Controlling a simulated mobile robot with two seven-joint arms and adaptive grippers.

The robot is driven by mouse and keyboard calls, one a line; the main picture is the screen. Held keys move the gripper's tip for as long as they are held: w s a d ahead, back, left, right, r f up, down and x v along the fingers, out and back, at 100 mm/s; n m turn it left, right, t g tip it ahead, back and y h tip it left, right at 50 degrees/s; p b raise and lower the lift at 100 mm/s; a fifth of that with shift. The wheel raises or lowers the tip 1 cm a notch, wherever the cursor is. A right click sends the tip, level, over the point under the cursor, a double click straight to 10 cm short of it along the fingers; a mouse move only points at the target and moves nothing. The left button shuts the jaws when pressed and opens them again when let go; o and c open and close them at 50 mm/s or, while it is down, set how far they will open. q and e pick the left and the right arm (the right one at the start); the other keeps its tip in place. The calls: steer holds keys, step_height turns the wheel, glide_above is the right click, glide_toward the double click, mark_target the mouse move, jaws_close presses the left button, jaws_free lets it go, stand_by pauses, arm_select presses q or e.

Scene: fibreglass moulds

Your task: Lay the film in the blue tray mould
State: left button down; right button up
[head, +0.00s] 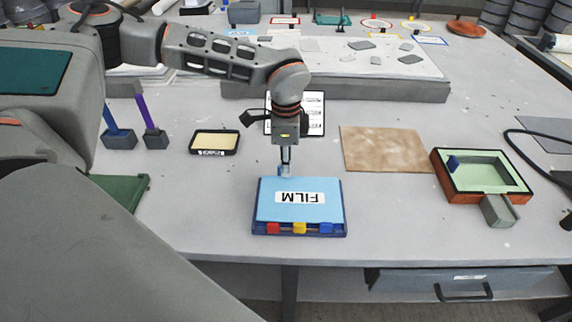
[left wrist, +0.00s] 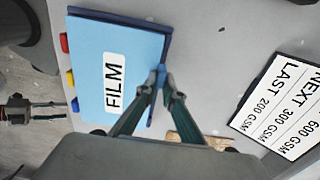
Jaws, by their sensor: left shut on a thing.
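The light blue film (head: 299,205), labelled FILM, lies flat over the dark blue tray mould (head: 345,215). The tray's dark rim shows along its sides and front, with red, yellow and blue blocks on the front edge. The film also shows in the left wrist view (left wrist: 110,60), with the tray's dark edge (left wrist: 135,19) beside it. My left gripper (head: 285,168) points down at the film's back edge, shut on a small blue tab of the film. My right gripper (left wrist: 50,111) shows small at the left of the left wrist view, its fingers apart and empty.
A brown mat (head: 385,149) and a red-rimmed mould with a green inside (head: 488,172) lie to the right. A black-framed tray (head: 215,142) and holders with brushes (head: 154,138) stand to the left. A printed card (head: 315,113) lies behind my gripper. The table's front edge is close.

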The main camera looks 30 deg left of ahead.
arm_select(q)
steer(key=shift+f+b, duration=0.45)
steer(key=shift+f, duration=0.5)
stand_by(0.6)
stand_by(0.6)
steer(key=c, duration=2.1)
jaws_free()
steer(key=shift+r, duration=0.1)
step_height(320, 180, up, 12)
